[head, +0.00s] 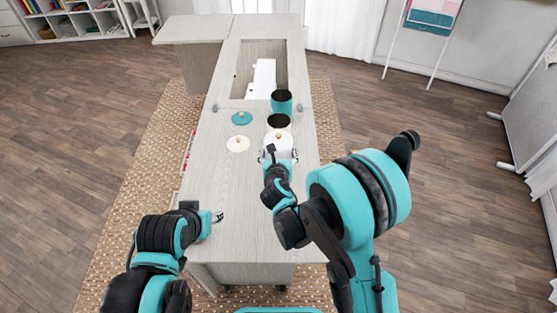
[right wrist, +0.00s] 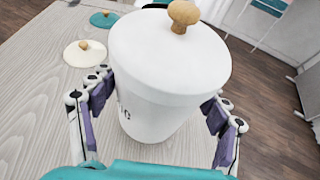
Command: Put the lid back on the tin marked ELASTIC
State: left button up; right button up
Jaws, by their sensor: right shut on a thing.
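A white tin (right wrist: 160,115) wears a white lid (right wrist: 165,50) with a wooden knob; it also stands on the table in the head view (head: 279,145). Dark lettering on its side is mostly hidden. My right gripper (head: 281,160) is shut around this tin, with purple finger pads at both sides in the right wrist view (right wrist: 160,112). Behind it are an open tin (head: 278,121) with a dark inside and an open teal tin (head: 282,106). A cream lid (head: 238,144) and a teal lid (head: 242,118) lie to their left. I cannot read ELASTIC. My left gripper (head: 218,217) is empty; its finger gap is unclear.
The pale wooden tabletop (head: 235,190) is clear in front and left of the tins. A recessed opening with a white object (head: 264,78) lies behind them. The table's right edge is close to the tins.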

jog(key=shift+f+b, duration=1.05)
jog(key=shift+f, duration=0.95)
jog(key=shift+f, duration=0.25)
jog(key=o, duration=1.7)
jog(key=shift+r, duration=0.1)
jog(key=shift+c, duration=0.2)
